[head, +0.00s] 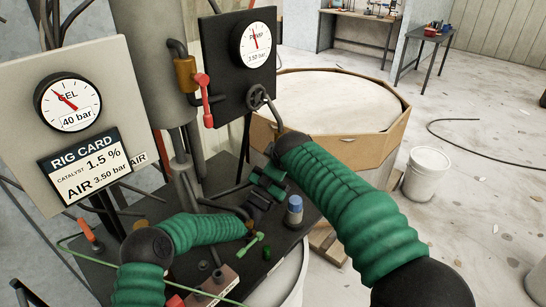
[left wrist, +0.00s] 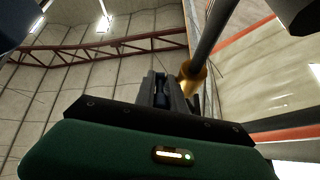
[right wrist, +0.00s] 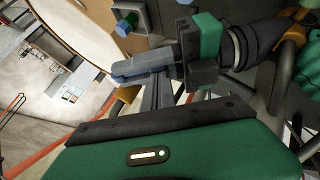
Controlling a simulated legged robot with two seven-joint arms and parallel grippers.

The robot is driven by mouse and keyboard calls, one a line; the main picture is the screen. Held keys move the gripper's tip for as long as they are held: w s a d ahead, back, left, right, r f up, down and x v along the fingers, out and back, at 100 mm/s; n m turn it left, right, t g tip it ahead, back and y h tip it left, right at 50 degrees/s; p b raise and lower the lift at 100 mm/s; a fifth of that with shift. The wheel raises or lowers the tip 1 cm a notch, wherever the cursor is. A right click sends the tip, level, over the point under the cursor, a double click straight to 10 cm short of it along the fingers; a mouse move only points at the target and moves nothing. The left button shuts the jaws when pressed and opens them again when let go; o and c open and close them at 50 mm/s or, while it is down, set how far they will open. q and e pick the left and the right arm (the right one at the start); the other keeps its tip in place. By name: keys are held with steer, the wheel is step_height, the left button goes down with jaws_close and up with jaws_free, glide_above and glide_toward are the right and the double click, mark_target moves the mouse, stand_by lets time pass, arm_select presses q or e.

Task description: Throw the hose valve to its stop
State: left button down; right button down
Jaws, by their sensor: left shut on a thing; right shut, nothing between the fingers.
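A brass valve (head: 185,75) with a red lever (head: 204,98) hangs on the pipework between the two gauges; its lever points down. I cannot tell whether this is the hose valve. My left gripper (head: 258,208) is low over the dark bench, shut on a small dark part that its own fingers mostly hide. In the left wrist view its fingers (left wrist: 161,92) stand beside a brass fitting (left wrist: 191,78) on a grey pipe. My right gripper is shut and empty; its fingers (right wrist: 157,95) are close to the left gripper's fingers in the right wrist view. In the head view the right fingertips are hidden.
The dark bench (head: 215,175) carries a blue-capped bottle (head: 295,210), a green-handled part (head: 253,243) and a red handle (head: 90,232). A large tub (head: 395,143) and a white bucket (head: 427,172) stand behind. The floor at right is mostly clear.

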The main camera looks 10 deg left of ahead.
arm_select(q)
steer(key=shift+a+r, duration=0.15)
steer(key=shift+r, duration=0.2)
